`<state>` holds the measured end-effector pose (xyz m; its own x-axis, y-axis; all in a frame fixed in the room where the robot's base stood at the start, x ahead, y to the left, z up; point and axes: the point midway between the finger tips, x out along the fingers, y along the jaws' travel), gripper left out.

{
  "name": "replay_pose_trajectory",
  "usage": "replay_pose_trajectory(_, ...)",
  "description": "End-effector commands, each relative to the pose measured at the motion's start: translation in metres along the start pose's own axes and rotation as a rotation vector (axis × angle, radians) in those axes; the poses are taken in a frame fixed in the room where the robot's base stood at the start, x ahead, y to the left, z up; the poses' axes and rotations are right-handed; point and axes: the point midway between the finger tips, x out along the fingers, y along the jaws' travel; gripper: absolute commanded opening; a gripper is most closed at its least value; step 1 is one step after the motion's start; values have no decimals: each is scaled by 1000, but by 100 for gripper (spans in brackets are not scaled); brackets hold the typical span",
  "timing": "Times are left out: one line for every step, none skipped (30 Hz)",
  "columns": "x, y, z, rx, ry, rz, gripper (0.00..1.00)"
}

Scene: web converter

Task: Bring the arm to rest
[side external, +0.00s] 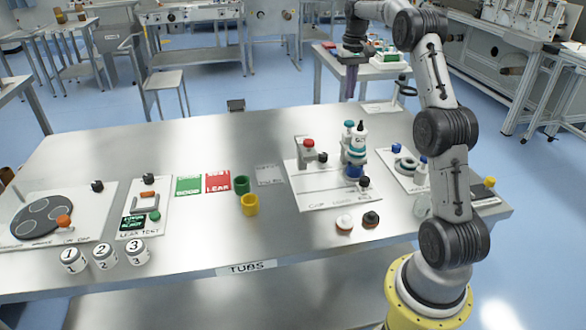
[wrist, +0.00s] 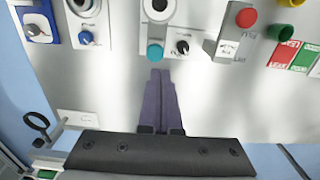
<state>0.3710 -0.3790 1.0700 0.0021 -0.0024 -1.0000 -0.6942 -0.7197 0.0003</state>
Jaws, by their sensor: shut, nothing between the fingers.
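My gripper (side external: 350,96) hangs down over the far side of the steel table (side external: 250,125), at the end of my raised arm. Its purple fingers are together with nothing between them. In the wrist view the closed fingers (wrist: 160,74) point toward a white panel with a teal knob (wrist: 155,52) and a black knob (wrist: 182,47). The fingertips overlap the panel's edge area in that picture. I cannot tell the exact height above the table.
Green (side external: 242,184) and yellow (side external: 250,205) cups stand mid-table. Several numbered white tubs (side external: 104,256) stand front left. The table's front middle is largely clear.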

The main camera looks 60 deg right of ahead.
Motion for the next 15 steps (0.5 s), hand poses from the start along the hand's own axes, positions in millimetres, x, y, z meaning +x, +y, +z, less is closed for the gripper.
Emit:
replay_pose_trajectory(-13,-12,1,-23,25,0,0)
replay_pose_trajectory(-22,-20,2,-38,43,0,0)
replay_pose_trajectory(-38,-33,5,-62,70,-1,0)
replay_pose_trajectory(-50,-44,11,-84,89,-2,0)
replay_pose_trajectory(-62,-56,19,-108,106,-4,0)
replay_pose_trajectory(-78,-73,33,-144,127,-6,0)
replay_pose_trajectory(-90,-85,45,-170,142,-9,0)
replay_pose_trajectory(-99,-95,57,-196,156,-12,0)
replay_pose_trajectory(-111,-109,74,-230,176,-16,0)
replay_pose_trajectory(-118,-117,86,-254,190,-20,0)
replay_pose_trajectory(-125,-125,100,-277,203,-24,0)
replay_pose_trajectory(-133,-135,118,-309,220,-30,0)
replay_pose_trajectory(-139,-142,131,-332,235,-34,0)
replay_pose_trajectory(-143,-147,145,-356,248,-39,0)
replay_pose_trajectory(-148,-154,164,-386,264,-46,0)
